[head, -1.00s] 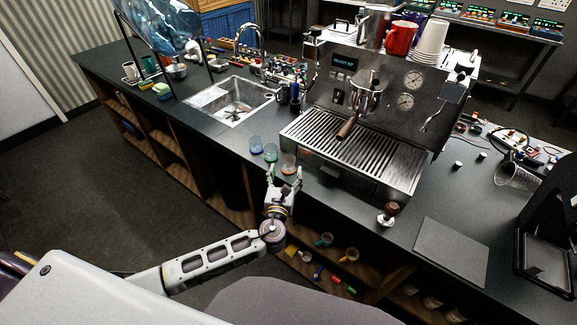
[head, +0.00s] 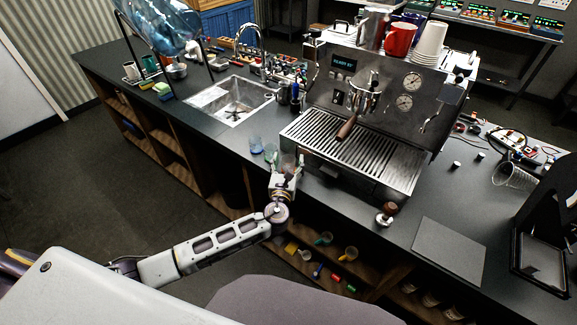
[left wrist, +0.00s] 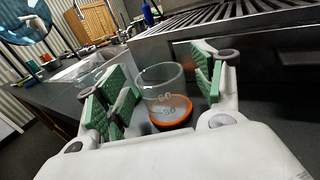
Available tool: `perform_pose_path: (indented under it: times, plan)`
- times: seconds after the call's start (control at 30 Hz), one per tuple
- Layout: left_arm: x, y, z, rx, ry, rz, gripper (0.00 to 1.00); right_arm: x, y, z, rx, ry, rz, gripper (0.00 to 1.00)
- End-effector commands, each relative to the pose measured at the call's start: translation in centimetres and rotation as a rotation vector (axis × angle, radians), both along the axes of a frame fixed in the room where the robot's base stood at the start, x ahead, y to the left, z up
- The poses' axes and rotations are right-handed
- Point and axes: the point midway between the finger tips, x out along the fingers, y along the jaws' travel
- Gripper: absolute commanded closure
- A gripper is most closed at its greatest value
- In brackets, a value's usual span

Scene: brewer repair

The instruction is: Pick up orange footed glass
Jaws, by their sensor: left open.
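The orange footed glass (left wrist: 168,112) is a clear tumbler with markings and an orange base, upright on the dark counter. In the left wrist view it stands between the green-padded fingers of my left gripper (left wrist: 163,90), with visible space on both sides. My left gripper is open. In the head view my left gripper (head: 286,170) is at the counter edge and partly hides the glass (head: 288,158). My right gripper is not in view.
A clear bluish glass (head: 256,145) and a blue-green glass (head: 270,152) stand just left of the orange one. The espresso machine's drip tray (head: 350,150) is close on the right. The sink (head: 232,100) lies behind left.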

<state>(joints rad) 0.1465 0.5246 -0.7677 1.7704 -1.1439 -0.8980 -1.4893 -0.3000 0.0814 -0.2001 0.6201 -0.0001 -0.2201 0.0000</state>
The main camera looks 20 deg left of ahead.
Motion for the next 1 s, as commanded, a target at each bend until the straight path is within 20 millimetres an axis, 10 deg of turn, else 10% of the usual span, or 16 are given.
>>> perform_pose_path:
  times: [0.17,0.53,1.0]
  plan:
    - [0.0,0.0,0.0,0.0,0.0,0.0,0.33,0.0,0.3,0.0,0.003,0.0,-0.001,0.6]
    - [0.0,0.0,0.0,0.0,0.0,0.0,0.81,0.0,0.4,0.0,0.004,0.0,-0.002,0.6]
    - [0.0,0.0,1.0,0.0,-0.003,0.001,0.83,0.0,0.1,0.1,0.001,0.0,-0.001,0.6]
